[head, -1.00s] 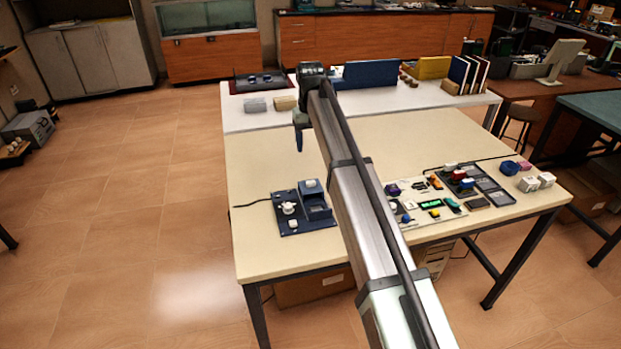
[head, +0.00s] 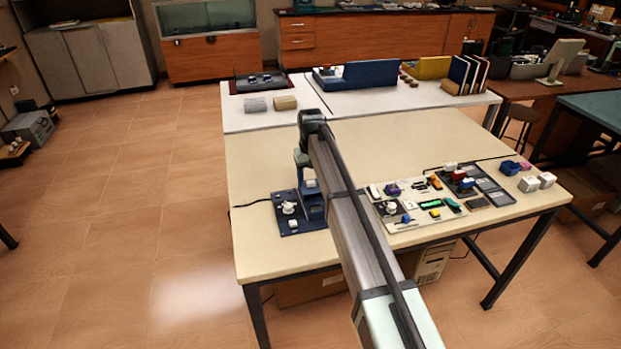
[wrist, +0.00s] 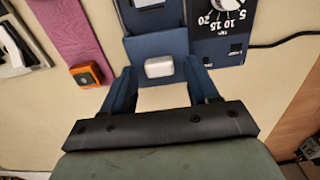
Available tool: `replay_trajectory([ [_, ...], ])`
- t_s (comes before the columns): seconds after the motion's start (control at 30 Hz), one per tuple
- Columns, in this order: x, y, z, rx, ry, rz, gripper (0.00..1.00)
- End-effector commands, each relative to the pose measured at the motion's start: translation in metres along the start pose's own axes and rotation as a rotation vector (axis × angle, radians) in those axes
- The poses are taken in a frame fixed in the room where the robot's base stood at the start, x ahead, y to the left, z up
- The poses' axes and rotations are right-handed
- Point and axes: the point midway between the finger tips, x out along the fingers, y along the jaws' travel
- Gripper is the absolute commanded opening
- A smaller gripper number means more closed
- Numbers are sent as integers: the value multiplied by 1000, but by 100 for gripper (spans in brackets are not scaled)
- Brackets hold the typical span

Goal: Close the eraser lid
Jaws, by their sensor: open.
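The eraser (head: 289,224) is a dark blue unit with a white dial, on the front left part of the cream table. Its blue box part (head: 312,209) stands at the right of the dial, partly hidden by my arm. In the wrist view, a blue panel (wrist: 140,52) with a pale rounded block (wrist: 159,67) lies between my fingers; I take it for the lid, but its angle is unclear. My gripper (wrist: 160,68) is open, one finger on each side of the panel, holding nothing. Whether the fingers touch it cannot be told.
A purple strip (wrist: 68,28) and an orange block (wrist: 87,74) are at left. In the head view, a crowded board (head: 420,222) lies right of my arm.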

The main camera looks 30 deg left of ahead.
Motion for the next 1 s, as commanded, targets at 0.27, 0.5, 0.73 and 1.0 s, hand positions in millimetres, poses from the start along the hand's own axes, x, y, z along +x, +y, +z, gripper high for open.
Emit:
replay_trajectory([
  [0.27,4,0,0,0,1,0,60],
  [0.5,4,0,0,0,0,0,46],
  [0.73,4,0,0,0,0,0,24],
  [1.0,4,0,0,0,0,0,0],
])
